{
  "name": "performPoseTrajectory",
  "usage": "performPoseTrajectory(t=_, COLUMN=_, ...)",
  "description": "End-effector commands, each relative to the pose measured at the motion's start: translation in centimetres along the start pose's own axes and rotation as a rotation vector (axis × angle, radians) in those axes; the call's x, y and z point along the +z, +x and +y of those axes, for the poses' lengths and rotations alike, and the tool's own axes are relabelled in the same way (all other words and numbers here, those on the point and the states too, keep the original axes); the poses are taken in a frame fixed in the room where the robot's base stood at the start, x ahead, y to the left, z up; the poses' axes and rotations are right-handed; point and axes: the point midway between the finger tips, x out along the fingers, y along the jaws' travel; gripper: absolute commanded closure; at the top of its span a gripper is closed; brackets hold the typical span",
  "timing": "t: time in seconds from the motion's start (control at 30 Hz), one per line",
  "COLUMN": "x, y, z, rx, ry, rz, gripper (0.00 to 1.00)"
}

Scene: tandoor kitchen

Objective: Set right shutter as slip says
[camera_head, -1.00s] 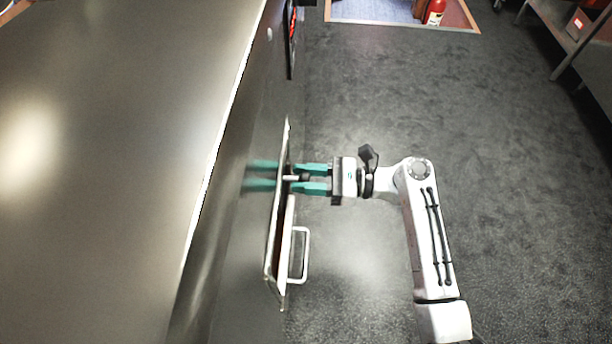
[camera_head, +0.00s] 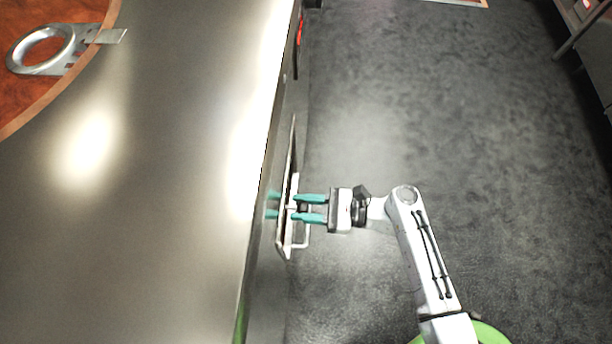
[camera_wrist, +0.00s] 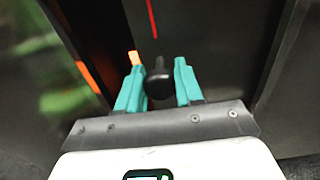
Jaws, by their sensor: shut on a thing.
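My gripper (camera_head: 310,208) is at the upright metal front of the counter, its teal fingers closed around a small knob on the shutter. In the wrist view the dark round knob (camera_wrist: 159,83) sits between the two fingers. The shutter's dark panel (camera_wrist: 205,40) lies behind it, with a thin red line above the knob. A dark gap with an orange glow (camera_wrist: 92,78) shows to the left of the fingers. In the head view the shutter frame (camera_head: 285,242) is seen nearly edge-on, with a pale bar handle (camera_head: 304,242) just below my gripper. No slip is readable.
The counter top (camera_head: 190,150) fills the left, with a metal ring tool (camera_head: 40,50) at the far left on a reddish-brown surface. Open dark floor (camera_head: 450,120) lies to the right. A metal shelf (camera_head: 590,40) stands at the top right.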

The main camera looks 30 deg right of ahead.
Motion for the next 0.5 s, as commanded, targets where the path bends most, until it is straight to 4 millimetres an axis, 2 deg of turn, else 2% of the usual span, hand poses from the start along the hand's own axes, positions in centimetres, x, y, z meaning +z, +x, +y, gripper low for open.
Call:
performPoseTrajectory(t=0.2, x=0.2, y=0.0, z=2.3, rx=0.001, ry=0.001, rz=0.000, gripper=1.00)
performPoseTrajectory(t=0.5, x=0.0, y=0.0, z=3.0, rx=0.001, ry=-0.001, rz=-0.001, gripper=1.00)
